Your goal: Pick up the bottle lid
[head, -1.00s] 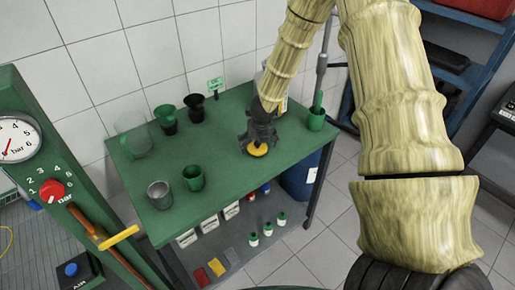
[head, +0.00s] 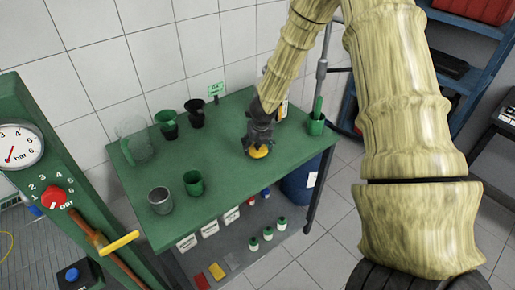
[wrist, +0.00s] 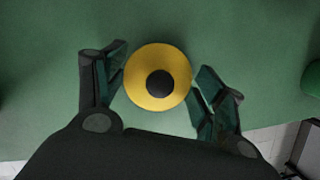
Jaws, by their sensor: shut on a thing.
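The bottle lid (head: 258,152) is a round yellow disc with a dark centre. It is on or just above the green table top; I cannot tell which. In the wrist view the lid (wrist: 158,77) sits between the two fingers of my gripper (wrist: 160,88). In the head view my gripper (head: 259,140) is directly over the lid, pointing down, and is shut on it.
The green table (head: 232,155) holds a glass jug (head: 134,140), dark funnels (head: 195,112), a metal cup (head: 160,200), a green cup (head: 193,183) and a green holder (head: 316,124). A blue barrel (head: 300,185) stands below. The table's middle is clear.

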